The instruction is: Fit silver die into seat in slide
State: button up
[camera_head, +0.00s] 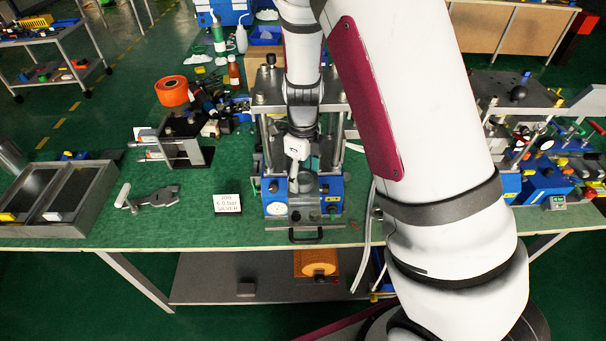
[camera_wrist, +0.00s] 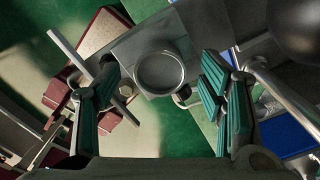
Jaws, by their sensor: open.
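In the head view my arm reaches down into the crimping press (camera_head: 330,188), which has a blue base, a gauge and steel posts. My gripper (camera_wrist: 160,74) is open, its teal-padded fingers apart on either side of the wrist view. Between them, beyond the fingertips, shows a round silver ring-shaped piece (camera_wrist: 160,73) on a grey plate (camera_wrist: 135,48). I cannot tell whether this ring is the silver die or the seat in the slide. Nothing is seen held between the fingers. In the head view my arm and wrist hide much of the press and the gripper's tips.
A white card (camera_head: 227,203) reading SILVER stands left of the press. A loose grey bracket-like part (camera_head: 152,197) lies further left, beside a two-part metal tray (camera_head: 62,203). A small rack (camera_head: 186,142) stands behind. Clutter fills the right; the front-left bench is mostly clear.

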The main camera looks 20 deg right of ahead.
aim_at(303, 180)
notch_tip(303, 180, up, 11)
jog(key=shift+r, duration=0.15)
dwell(0.6)
jog(key=s+r+n+t+b, duration=0.1)
jog(key=s+r+n+t, duration=0.1)
jog(key=s+r+n, duration=0.5)
jog(key=s+r+n+t+b, duration=0.2)
jog(key=s+r+n, duration=0.5)
jog(key=n, duration=1.3)
jog(key=shift+s+r+n+t, duration=0.3)
jog(key=shift+s+t, duration=0.5)
jog(key=shift+s, duration=1.35)
jog(key=shift+d, duration=0.1)
